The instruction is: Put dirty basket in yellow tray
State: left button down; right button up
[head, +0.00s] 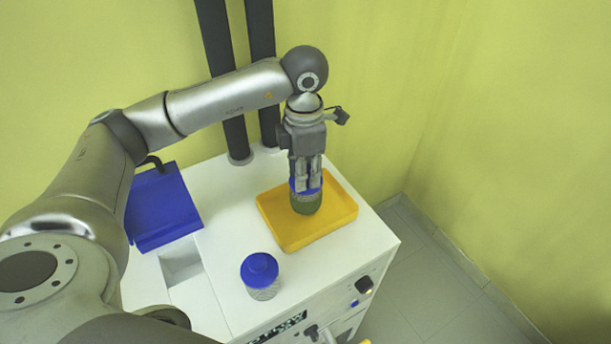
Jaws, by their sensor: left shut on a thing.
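The yellow tray (290,233) lies on the white cabinet top near its right edge. My left gripper (306,184) points straight down over the tray and is shut on the blue top of a basket with a dark green body (306,204). The basket is upright and within the tray's outline in the head view. I cannot tell whether its bottom touches the tray floor. A second basket (262,284), with a blue lid and a pale mesh-like body, stands upright on the cabinet in front of the tray. My right gripper is not in view.
A blue lid (163,208) stands open at the left beside a square opening (182,261) in the white cabinet top (222,262). Yellow-green walls close off the back and right.

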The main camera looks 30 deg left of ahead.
aim_at(308, 202)
pick_arm(q)
jog(key=shift+w+f, duration=0.15)
jog(key=shift+f, duration=0.05)
jog(key=f+p, duration=0.2)
jog(key=f, duration=0.1)
jog(key=shift+w+a, duration=0.15)
jog(key=shift+w, duration=0.25)
jog(key=shift+f, duration=0.7)
jog(key=c, duration=1.1)
grip_release()
jog(key=shift+r, duration=0.1)
jog(key=shift+c, duration=0.2)
jog(key=shift+s, duration=0.1)
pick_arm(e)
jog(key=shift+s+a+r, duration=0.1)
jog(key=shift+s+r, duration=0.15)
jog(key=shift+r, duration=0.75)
pick_arm(q)
jog(key=shift+r, duration=0.1)
